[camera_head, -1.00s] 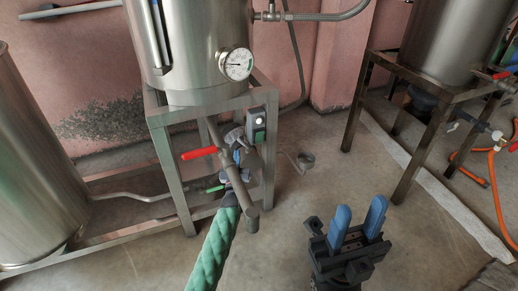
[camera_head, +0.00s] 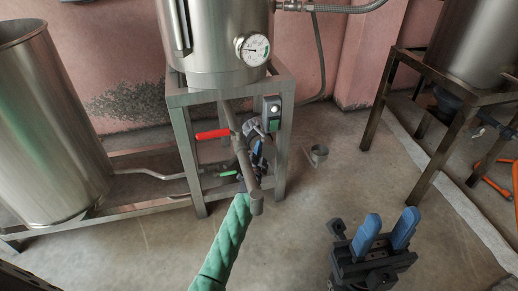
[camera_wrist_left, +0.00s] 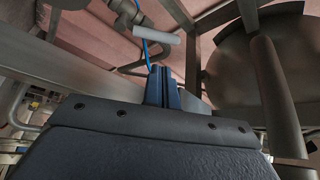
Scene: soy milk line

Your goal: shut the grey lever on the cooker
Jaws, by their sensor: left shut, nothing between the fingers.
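The cooker (camera_head: 222,50) is a steel tank on a metal frame. What looks like its grey lever (camera_head: 249,126) shows small behind the slanted outlet pipe, partly hidden. In the left wrist view, a light grey lever handle (camera_wrist_left: 157,36) sticks out sideways from a pipe fitting. My left gripper (camera_wrist_left: 161,72) is shut and empty, its blue fingertips below the handle in that picture, with a visible gap. My right gripper (camera_head: 388,235) is open and empty, in front of the cooker on the right.
A red lever (camera_head: 212,134) and a green-handled valve (camera_head: 228,173) sit near the outlet pipe. A steel drum (camera_head: 50,130) stands left, another framed tank (camera_head: 480,45) right. The floor between is mostly clear.

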